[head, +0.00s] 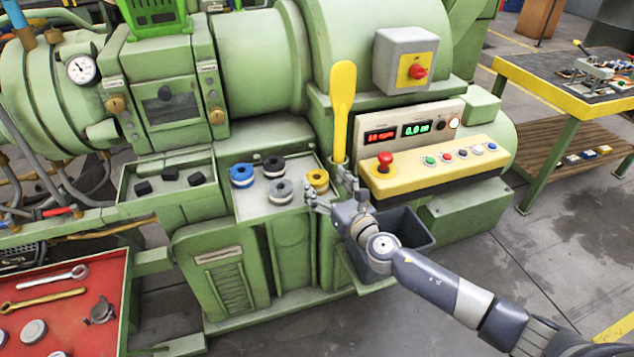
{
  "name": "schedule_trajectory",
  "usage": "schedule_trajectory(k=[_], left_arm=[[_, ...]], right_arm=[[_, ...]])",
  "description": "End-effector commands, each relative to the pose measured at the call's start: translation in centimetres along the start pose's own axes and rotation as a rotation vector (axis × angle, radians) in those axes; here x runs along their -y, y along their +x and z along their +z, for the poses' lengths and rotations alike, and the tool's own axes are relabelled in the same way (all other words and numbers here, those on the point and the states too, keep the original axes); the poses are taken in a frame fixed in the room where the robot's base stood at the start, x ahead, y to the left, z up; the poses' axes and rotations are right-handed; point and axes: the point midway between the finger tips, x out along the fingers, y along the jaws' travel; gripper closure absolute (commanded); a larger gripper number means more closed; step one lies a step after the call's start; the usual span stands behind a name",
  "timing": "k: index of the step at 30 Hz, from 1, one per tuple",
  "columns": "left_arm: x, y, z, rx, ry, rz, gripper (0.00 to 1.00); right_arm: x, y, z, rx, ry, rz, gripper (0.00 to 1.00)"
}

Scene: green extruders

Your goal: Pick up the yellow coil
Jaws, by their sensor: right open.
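The yellow coil (317,177) stands at the right end of a grey tray (251,209) on the green machine. My right gripper (325,185) is open, with its fingers at the front and right of the yellow coil. Whether the fingers touch it cannot be told. A blue coil (242,174), a black coil (274,165) and a grey coil (281,191) stand to its left on the same tray. My left gripper is not in view.
A tall yellow lever (342,100) rises just behind my right gripper. A yellow control panel (435,164) with a red button is to the right. A dark bin (408,229) sits below my wrist. A red tool tray (75,300) is at lower left.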

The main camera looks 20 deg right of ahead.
Motion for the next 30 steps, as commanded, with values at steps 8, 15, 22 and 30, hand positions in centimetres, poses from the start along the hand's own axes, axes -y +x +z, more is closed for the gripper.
schedule_trajectory(k=[8,15,22,30], left_arm=[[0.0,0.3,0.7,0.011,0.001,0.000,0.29],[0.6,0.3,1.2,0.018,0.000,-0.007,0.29],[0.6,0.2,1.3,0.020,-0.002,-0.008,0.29],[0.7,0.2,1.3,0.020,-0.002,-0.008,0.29]], right_arm=[[-0.4,3.5,-0.4,0.002,0.000,-0.001,0.27],[-0.5,3.9,-0.5,0.000,0.001,0.000,0.27],[-0.4,3.9,-0.5,0.000,0.001,-0.001,0.63],[-0.4,3.9,-0.4,0.001,0.001,-0.001,0.78]])
